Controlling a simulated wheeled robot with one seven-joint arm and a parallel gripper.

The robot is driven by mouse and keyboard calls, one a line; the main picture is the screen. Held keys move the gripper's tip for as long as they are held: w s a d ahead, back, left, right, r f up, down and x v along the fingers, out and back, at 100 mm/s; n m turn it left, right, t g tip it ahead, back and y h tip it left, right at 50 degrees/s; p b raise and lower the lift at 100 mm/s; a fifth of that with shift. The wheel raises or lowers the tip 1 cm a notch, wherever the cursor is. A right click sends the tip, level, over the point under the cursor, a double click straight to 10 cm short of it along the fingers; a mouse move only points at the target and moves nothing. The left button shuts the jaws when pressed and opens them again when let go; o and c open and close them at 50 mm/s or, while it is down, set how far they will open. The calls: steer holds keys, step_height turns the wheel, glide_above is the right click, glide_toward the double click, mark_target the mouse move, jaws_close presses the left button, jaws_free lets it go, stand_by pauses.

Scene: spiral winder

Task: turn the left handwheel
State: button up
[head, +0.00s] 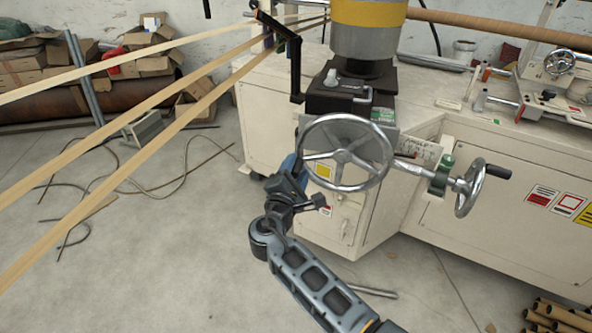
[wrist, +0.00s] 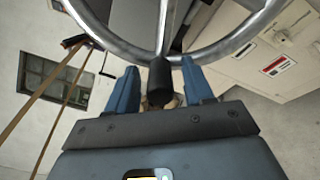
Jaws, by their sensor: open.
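The left handwheel (head: 343,118) is a large silver spoked wheel on the front of the cream machine. Its rim and a spoke fill the top of the wrist view (wrist: 228,42). A black handle (wrist: 160,76) projects from the rim there, between my fingers. My gripper (head: 297,170) is at the wheel's lower left in the head view, where the handle cannot be made out. In the wrist view my gripper (wrist: 160,92) is open, with one blue finger on each side of the handle. Gaps show on both sides of the handle.
A smaller handwheel (head: 463,197) with a black handle stands to the right on a shaft with a green collar (head: 440,176). The cream machine cabinet (head: 490,215) is close behind. Pale strips (head: 110,163) run diagonally at left. Cables (head: 135,188) lie on the floor.

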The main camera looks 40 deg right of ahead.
steer(key=v, duration=0.7)
steer(key=shift+s+a, duration=0.15)
steer(key=shift+a, duration=0.1)
steer(key=s+a+f+y, duration=0.2)
steer(key=s+f+y, duration=0.4)
steer(key=s+f, duration=0.5)
steer(key=s+a+f+m+y, duration=0.1)
steer(key=s+a+m+y, duration=0.3)
steer(key=s, duration=0.9)
steer(key=s+a+r+m+t+y, duration=0.2)
steer(key=s+r+m, duration=0.2)
steer(key=s+r, duration=0.4)
steer(key=s+a+r+m+t+y, duration=0.2)
steer(key=s+r+m, duration=0.3)
steer(key=s+r, duration=0.4)
step_height(320, 180, up, 3)
steer(key=shift+r+m+t+y, duration=0.25)
steer(key=shift+m+t+y, duration=0.05)
steer(key=shift+y, duration=0.1)
